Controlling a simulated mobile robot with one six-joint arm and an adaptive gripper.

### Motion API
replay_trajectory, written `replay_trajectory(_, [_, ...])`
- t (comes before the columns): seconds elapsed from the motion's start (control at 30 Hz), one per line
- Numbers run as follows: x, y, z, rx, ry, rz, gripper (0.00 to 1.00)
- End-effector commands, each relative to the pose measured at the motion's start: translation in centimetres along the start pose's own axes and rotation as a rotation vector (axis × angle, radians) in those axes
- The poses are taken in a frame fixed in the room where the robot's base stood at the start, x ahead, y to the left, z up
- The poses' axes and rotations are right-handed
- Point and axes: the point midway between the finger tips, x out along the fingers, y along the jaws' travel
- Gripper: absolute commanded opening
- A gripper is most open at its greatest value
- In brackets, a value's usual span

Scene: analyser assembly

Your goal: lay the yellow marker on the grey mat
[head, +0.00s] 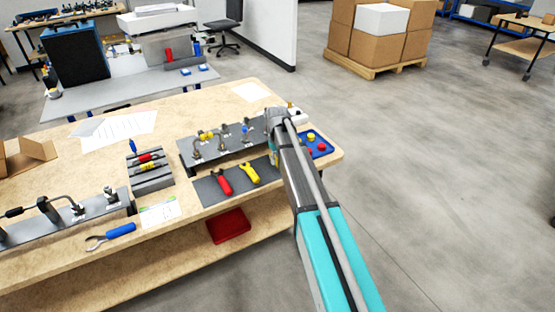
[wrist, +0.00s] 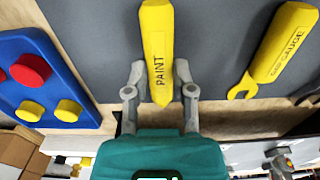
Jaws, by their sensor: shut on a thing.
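The yellow marker (wrist: 157,35), printed PAINT, is between the two fingers of my gripper (wrist: 160,72) in the wrist view. My gripper is shut on its lower part, and its tapered end points back toward the gripper body. The grey mat (wrist: 215,40) fills the view behind the marker. I cannot tell whether the marker touches the mat or is held above it. In the head view the grey mat (head: 207,190) lies at the bench's front edge, and my arm hides the gripper and the marker.
A yellow gauge tool (wrist: 282,45) lies on the mat right of the marker; a red-handled tool (head: 221,181) is also on it. A blue tray (wrist: 35,80) with red and yellow round pieces is to the left. A grey rack (head: 150,182) stands beyond the mat's left end.

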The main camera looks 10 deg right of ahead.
Motion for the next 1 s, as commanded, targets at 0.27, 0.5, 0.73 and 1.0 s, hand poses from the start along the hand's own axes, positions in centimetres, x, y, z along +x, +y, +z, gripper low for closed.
replay_trajectory(0.27, [0.11,0.03,0.01,0.000,0.000,0.000,0.00])
replay_trajectory(0.5, [0.46,0.05,0.02,0.001,0.000,0.000,0.00])
replay_trajectory(0.73, [0.78,0.06,0.02,0.001,0.000,0.000,0.00])
replay_trajectory(1.0, [0.77,0.07,0.02,0.001,0.000,0.000,0.70])
